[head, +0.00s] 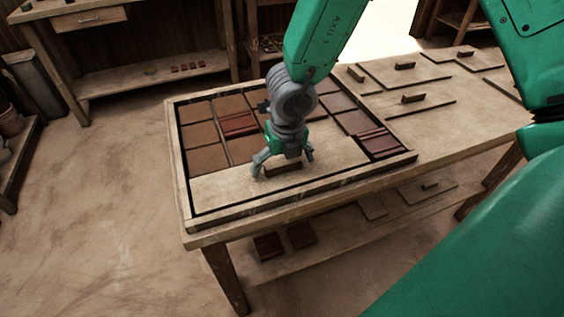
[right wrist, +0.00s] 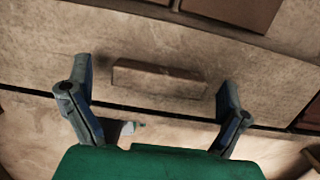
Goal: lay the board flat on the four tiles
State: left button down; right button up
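A pale wooden board (head: 225,187) with a block handle (head: 284,169) lies across the front of a wooden frame (head: 196,222). It looks flat; what lies under it is hidden. Brown tiles (head: 206,158) fill the rows behind it, and a darker ridged tile (head: 379,144) sits at the right end. My right gripper (head: 283,162) is over the handle with its fingers apart. In the right wrist view, the board (right wrist: 70,72) and handle (right wrist: 158,78) show between the open fingers, with gaps at both sides. My left gripper is not in view.
The frame stands on a wooden table (head: 470,125). Several thin boards with handles (head: 385,76) lie on its right part. Loose tiles (head: 301,235) lie on the lower shelf. A workbench (head: 150,82) stands at the back left, with open floor before it.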

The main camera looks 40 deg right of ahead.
jog(key=shift+r, duration=0.1)
notch_tip(320, 180, up, 12)
jog(key=s, duration=0.1)
jog(key=shift+s+f, duration=0.2)
jog(key=shift+s, duration=0.1)
jog(key=shift+a, duration=0.1)
notch_tip(320, 180, up, 7)
jog(key=p, duration=0.7)
jog(key=shift+p, duration=0.4)
dwell(0.4)
